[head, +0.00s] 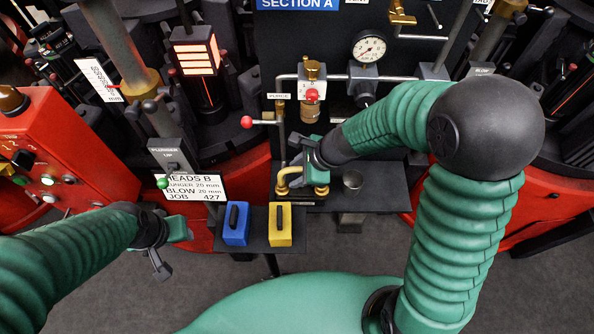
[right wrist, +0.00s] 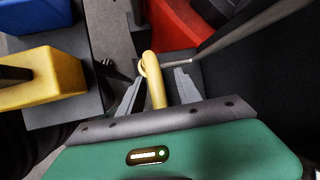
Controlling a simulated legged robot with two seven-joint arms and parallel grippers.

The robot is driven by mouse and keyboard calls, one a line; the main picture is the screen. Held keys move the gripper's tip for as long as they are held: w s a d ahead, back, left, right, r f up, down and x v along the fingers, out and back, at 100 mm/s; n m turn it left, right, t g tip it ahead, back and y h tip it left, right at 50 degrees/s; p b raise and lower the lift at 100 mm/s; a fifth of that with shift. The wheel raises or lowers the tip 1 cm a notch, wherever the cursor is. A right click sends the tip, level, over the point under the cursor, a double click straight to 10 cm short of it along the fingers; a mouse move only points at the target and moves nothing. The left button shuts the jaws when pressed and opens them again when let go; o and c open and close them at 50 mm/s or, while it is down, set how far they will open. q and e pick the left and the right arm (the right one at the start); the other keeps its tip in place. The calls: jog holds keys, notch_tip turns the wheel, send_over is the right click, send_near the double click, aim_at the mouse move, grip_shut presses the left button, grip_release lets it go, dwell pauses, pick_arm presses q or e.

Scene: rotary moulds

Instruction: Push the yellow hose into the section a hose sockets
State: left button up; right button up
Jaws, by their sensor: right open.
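The yellow hose (head: 284,176) is a short curved piece low on the panel under the SECTION A sign (head: 297,4). Brass fittings (head: 321,191) show beside it at the shelf; I cannot tell whether the hose end sits in one. My right gripper (head: 297,168) is at the hose and partly hides it. In the right wrist view the hose (right wrist: 155,85) stands between the two open fingers (right wrist: 157,90), with gaps on both sides. My left gripper (head: 160,262) hangs at lower left, away from the hose; its finger opening is unclear.
A blue block (head: 236,224) and a yellow block (head: 280,226) with dark handles stand on a small dark shelf below left. A red-knobbed lever (head: 248,122), a valve and a gauge (head: 369,47) are above.

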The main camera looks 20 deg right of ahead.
jog(key=p+v, duration=0.6)
jog(key=v, duration=1)
jog(key=s+d+f+n+g+h, duration=0.1)
jog(key=s+f+n+h, duration=0.3)
jog(key=n, duration=1.6)
notch_tip(320, 180, down, 2)
jog(key=shift+s+d+f+n, duration=0.1)
jog(key=shift+s+d+n, duration=0.2)
jog(key=shift+s+d, duration=0.45)
